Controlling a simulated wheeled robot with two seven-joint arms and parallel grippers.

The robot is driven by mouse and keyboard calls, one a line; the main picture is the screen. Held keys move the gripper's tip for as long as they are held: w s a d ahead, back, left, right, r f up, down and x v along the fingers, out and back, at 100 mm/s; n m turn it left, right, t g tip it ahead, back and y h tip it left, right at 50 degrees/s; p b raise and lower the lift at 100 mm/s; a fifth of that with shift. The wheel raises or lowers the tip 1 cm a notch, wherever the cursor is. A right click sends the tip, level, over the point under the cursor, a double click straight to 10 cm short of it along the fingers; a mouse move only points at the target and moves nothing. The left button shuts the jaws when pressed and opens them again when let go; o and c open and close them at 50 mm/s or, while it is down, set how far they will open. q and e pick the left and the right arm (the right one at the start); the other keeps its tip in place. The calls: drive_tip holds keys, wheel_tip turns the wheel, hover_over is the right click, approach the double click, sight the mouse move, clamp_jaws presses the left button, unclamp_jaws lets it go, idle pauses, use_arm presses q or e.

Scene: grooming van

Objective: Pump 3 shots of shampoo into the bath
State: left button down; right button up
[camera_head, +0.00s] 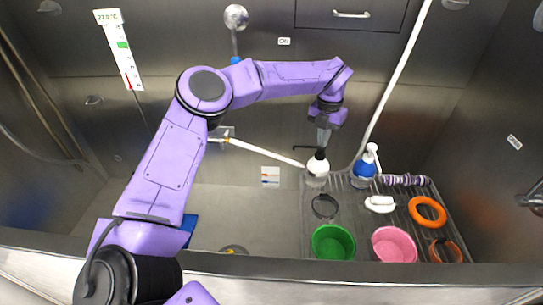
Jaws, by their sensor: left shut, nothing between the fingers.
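My left arm reaches in from the left, and my left gripper (322,151) is shut and points down. It is right over the dark top of a white bottle (317,172); the fingertips seem to meet that top, but contact is hard to tell. A blue bottle with a white pump head (363,175) stands to the right, apart from the gripper. I cannot read which bottle is the shampoo. The grey metal bath (275,215) lies to the left of the bottles. My right gripper is not in view.
The rack (410,202) holds a green bowl (333,242), a pink bowl (394,245), an orange ring (427,211), a white item (380,204) and a striped roll (404,180). A pale hose (398,85) runs down behind the bottles. The bath's front rim (330,268) crosses the foreground.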

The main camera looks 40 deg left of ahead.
use_arm(q)
drive_tip(key=shift+f, duration=0.35)
drive_tip(key=shift+s, duration=0.1)
drive_tip(key=shift+r, duration=0.1)
drive_tip(key=shift+r+p, duration=1.2)
drive_tip(key=shift+r, duration=0.3)
drive_tip(key=shift+f, duration=0.1)
